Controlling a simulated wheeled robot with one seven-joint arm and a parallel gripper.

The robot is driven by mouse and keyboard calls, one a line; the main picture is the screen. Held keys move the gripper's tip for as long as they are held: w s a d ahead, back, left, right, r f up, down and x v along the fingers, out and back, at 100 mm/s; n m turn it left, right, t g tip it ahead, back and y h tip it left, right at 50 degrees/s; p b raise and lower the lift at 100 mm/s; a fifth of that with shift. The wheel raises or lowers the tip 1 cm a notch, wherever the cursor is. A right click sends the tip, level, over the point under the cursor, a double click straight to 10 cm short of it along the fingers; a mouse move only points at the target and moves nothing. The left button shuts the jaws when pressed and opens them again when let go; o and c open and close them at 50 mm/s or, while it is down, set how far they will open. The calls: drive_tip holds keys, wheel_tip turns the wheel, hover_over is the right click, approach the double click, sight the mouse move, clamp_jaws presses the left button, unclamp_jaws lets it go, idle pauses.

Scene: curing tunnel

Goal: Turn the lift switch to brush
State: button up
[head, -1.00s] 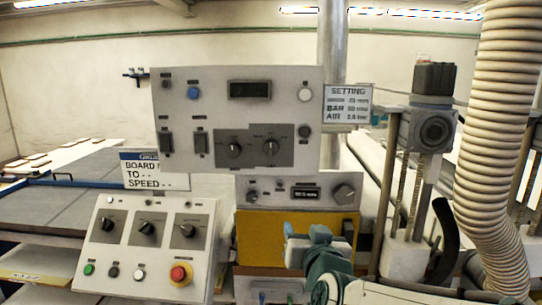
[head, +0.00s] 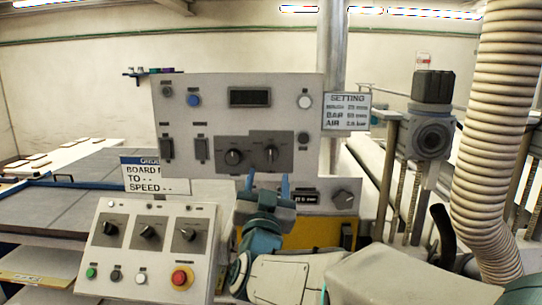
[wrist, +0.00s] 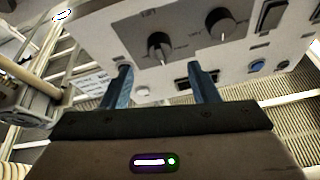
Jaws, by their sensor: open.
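The upright grey panel (head: 225,115) carries two dark rotary knobs on a dark plate, a left knob (head: 233,157) and a right knob (head: 271,153). The labels are too small to read, so I cannot tell which control is the lift switch. My gripper (head: 267,181) is open and empty, its blue fingers pointing up just below the right knob. In the wrist view, turned about upside down, that right knob (wrist: 158,46) shows beyond and between the open fingertips (wrist: 160,76), apparently apart from them. The left knob (wrist: 218,24) is farther right there.
A sloping console (head: 150,245) with several knobs and a red stop button (head: 181,277) stands lower left. A smaller panel with a knob (head: 343,199) is below the upright panel, partly hidden by my gripper. A ribbed hose (head: 488,150) hangs at right.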

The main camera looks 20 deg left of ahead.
sight(270, 160)
drive_tip(key=p+x, duration=0.1)
drive_tip(key=x, duration=0.5)
drive_tip(key=shift+w+a+r+p, duration=0.1)
drive_tip(key=shift+w+r+p, duration=0.05)
drive_tip(key=shift+w+p, duration=0.2)
drive_tip(key=c, duration=1)
